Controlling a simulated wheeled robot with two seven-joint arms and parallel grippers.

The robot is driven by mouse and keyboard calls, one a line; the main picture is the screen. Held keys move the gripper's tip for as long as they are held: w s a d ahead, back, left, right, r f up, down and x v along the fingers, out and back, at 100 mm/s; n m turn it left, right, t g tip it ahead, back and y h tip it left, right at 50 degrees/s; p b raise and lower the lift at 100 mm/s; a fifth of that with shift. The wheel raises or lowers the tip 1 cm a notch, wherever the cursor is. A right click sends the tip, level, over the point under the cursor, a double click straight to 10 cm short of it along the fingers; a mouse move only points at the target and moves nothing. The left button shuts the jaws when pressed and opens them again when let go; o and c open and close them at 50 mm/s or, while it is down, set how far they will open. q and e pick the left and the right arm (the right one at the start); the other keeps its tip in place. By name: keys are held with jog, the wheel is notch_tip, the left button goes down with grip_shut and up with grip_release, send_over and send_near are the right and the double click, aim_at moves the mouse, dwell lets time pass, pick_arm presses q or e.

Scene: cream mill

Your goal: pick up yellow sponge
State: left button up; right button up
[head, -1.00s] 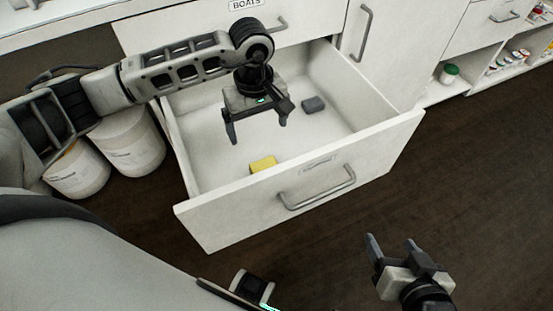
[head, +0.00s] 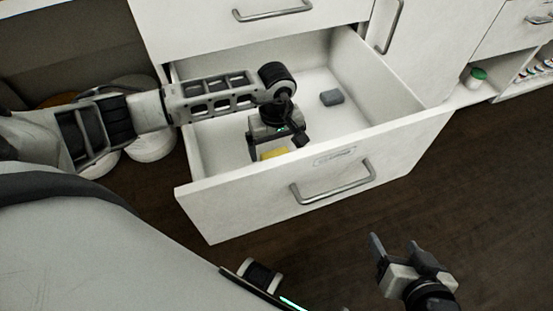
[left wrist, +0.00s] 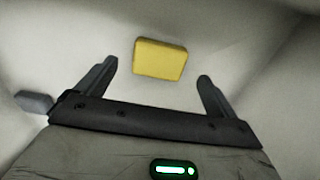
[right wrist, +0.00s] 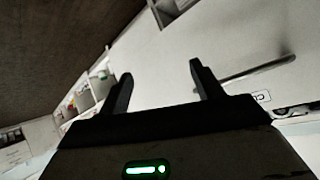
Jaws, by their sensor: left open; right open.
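The yellow sponge (head: 273,153) lies on the floor of the open drawer, near its front wall, partly hidden by my left gripper in the head view. In the left wrist view the sponge (left wrist: 160,59) lies ahead of and between the two fingertips, with nothing gripping it. My left gripper (head: 277,152) is open and empty, reaching down into the drawer above the sponge; its fingers also show in the left wrist view (left wrist: 157,72). My right gripper (head: 410,243) is open and empty, out over the dark floor in front of the drawer.
The white drawer (head: 330,183) is pulled out, with a metal handle on its front. A grey block (head: 331,97) lies at the drawer's back right and also shows in the left wrist view (left wrist: 35,102). White buckets (head: 150,146) stand left. Floor to the right is clear.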

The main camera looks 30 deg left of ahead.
aim_at(276, 155)
pick_arm(q)
notch_tip(276, 155, down, 4)
jog(key=shift+b, duration=0.45)
jog(key=shift+w+f, duration=0.1)
jog(key=shift+f, duration=0.05)
jog(key=c, duration=1.1)
pick_arm(e)
jog(key=shift+a+r+t, duration=0.25)
jog(key=shift+r+t, duration=0.05)
jog(key=shift+r, duration=0.05)
